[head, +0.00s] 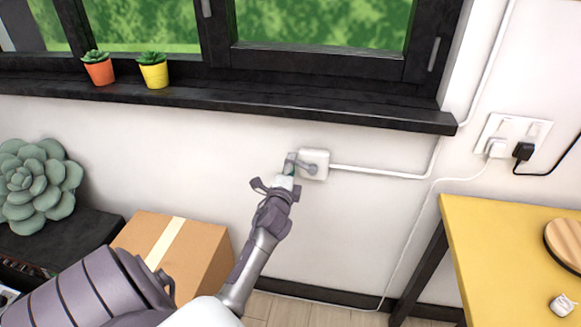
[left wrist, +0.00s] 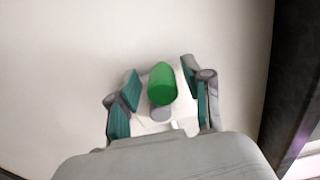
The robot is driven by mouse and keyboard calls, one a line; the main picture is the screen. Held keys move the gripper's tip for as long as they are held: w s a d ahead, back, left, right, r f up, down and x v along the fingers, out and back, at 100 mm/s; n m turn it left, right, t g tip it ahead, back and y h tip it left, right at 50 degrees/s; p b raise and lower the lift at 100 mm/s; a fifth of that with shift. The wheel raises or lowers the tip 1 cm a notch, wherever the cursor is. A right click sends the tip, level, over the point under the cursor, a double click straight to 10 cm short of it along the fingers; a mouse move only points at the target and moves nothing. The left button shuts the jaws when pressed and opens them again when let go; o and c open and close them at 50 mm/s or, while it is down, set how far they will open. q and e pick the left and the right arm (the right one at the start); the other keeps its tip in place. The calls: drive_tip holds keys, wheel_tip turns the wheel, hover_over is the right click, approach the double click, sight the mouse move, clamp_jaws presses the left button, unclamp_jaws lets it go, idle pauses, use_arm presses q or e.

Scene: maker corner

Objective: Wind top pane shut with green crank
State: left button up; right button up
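The crank's white box (head: 318,158) is on the wall below the window sill, with a grey crank arm on its front. The green crank knob (left wrist: 162,82) shows in the left wrist view between the two fingers of my left gripper (left wrist: 160,88), with a gap on each side. In the head view my left gripper (head: 289,170) is at the box's left side and mostly hides the knob. The dark-framed window (head: 320,55) shows only its lower part; the top pane is out of view. My right gripper is in neither view.
The dark sill (head: 250,108) juts out above the box and bears an orange pot (head: 99,73) and a yellow pot (head: 154,75). A cardboard box (head: 195,245) stands below left. A yellow table (head: 490,260) is at the right. A white cable conduit (head: 380,172) runs right along the wall.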

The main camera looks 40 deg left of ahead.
use_arm(q)
drive_tip(key=shift+r, duration=0.1)
drive_tip(key=v, duration=1.2)
